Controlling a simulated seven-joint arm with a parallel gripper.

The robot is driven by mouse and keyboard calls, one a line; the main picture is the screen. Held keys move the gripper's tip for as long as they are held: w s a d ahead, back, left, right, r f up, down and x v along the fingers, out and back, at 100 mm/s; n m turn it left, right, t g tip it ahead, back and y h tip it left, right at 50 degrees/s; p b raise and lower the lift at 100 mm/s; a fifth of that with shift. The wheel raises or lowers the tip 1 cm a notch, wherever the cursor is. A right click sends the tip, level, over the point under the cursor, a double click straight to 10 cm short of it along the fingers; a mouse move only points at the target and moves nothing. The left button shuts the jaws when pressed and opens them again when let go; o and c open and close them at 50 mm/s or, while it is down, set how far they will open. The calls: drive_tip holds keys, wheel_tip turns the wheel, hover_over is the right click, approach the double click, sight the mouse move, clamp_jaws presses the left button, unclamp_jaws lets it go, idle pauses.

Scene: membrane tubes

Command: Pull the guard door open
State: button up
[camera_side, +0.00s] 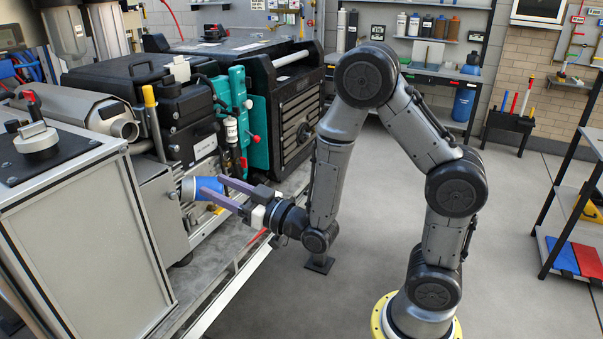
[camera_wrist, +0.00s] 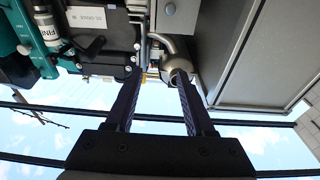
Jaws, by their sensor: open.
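My gripper (camera_side: 212,186) is open, with two long purple fingers pointing left toward the machine. In the side view its fingertips overlap a blue cylinder (camera_side: 206,187) on a metal pipe stub; I cannot tell whether they touch it. In the wrist view the open gripper (camera_wrist: 158,75) has nothing clearly held between its fingers, and a round metal pipe end (camera_wrist: 179,72) shows by the right fingertip. No part is clearly recognisable as the guard door. A large grey panel (camera_wrist: 262,50) stands at right in the wrist view.
The machine has a teal block (camera_side: 236,110) with red knobs and a black slatted unit (camera_side: 298,128). A grey cabinet (camera_side: 75,235) stands at the left front. A metal rail (camera_side: 235,285) runs along the machine's lower front. Open floor (camera_side: 270,305) lies right of the rail.

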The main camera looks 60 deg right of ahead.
wheel_tip(320, 180, up, 11)
drive_tip(key=s, duration=0.1)
drive_tip(key=s+f+g, duration=0.1)
drive_tip(key=s+g, duration=0.3)
drive_tip(key=s, duration=0.4)
drive_tip(key=s+d+f+g, duration=0.1)
drive_tip(key=s+g, duration=0.3)
drive_tip(key=s, duration=0.4)
drive_tip(key=shift+s+f+g, duration=0.3)
drive_tip(key=shift+f+g, duration=0.1)
drive_tip(key=shift+f, duration=0.35)
drive_tip(key=shift+w, duration=0.1)
